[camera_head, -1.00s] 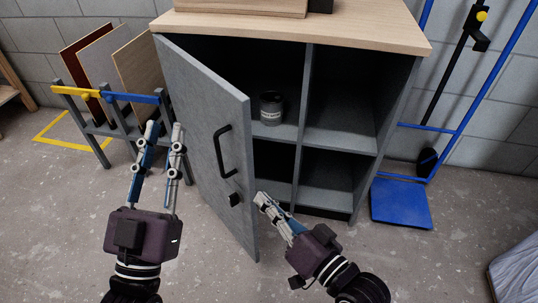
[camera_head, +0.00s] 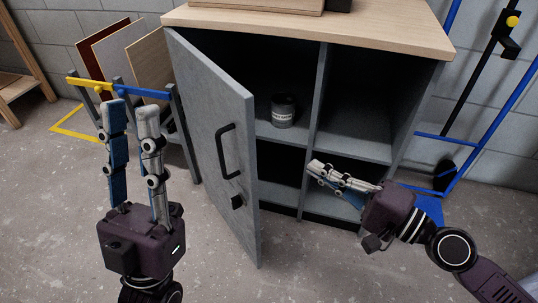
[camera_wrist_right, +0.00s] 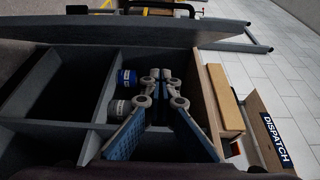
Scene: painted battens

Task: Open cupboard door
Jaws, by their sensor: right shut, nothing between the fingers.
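The grey cupboard door (camera_head: 213,125) stands partly open, swung out on its left side. It has a black handle (camera_head: 227,150) and a small black latch (camera_head: 237,201) below it. The grey cupboard (camera_head: 318,115) shows several compartments, with a can (camera_head: 283,110) on the upper left shelf. My right gripper (camera_head: 315,169) is shut and empty in front of the open compartments, right of the door's free edge. The right wrist view shows its fingers (camera_wrist_right: 155,78) in front of the compartments. My left gripper (camera_head: 128,110) is open and empty, left of the door and apart from it.
A rack with blue and yellow rails (camera_head: 130,91) holds several upright boards (camera_head: 136,62) behind my left gripper. A blue-framed trolley (camera_head: 480,128) stands right of the cupboard. The floor (camera_head: 225,275) before the door is clear.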

